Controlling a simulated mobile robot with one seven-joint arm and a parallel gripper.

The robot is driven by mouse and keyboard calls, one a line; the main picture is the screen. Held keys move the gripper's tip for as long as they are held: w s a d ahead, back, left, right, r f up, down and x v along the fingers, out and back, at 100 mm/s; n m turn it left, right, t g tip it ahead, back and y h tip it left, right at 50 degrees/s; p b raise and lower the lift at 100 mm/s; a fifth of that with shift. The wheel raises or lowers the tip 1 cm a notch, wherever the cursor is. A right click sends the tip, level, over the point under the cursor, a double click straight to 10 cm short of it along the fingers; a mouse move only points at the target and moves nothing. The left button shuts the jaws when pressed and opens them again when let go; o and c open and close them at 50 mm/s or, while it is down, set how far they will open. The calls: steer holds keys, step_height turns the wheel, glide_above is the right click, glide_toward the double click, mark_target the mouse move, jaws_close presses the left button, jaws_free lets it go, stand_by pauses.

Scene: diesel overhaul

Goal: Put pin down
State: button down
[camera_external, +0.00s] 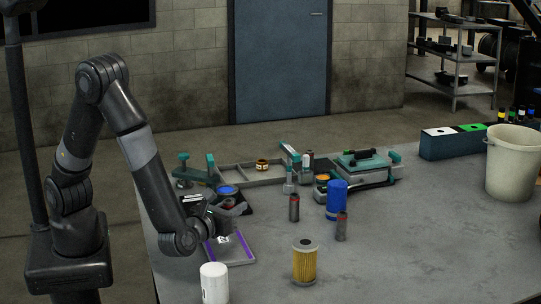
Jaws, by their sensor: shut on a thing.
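My gripper (231,209) is low over the left part of the grey workbench (400,240), just behind a tray with purple side strips (247,246). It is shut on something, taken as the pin. The pin is too small and too hidden by the dark fingers to make out. I cannot tell whether it touches a surface below. A small white piece (223,240) shows on the tray, below the gripper.
Behind the gripper are a blue-topped round part (227,190) and a divided grey tray (262,181). A white canister (214,284), a yellow filter (304,262) and a blue cylinder (337,200) stand nearby. A bucket (512,165) stands far right. The right front bench is clear.

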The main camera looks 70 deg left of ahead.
steer(key=shift+f, duration=2)
steer(key=shift+f, duration=0.15)
steer(key=c, duration=1.2)
jaws_free()
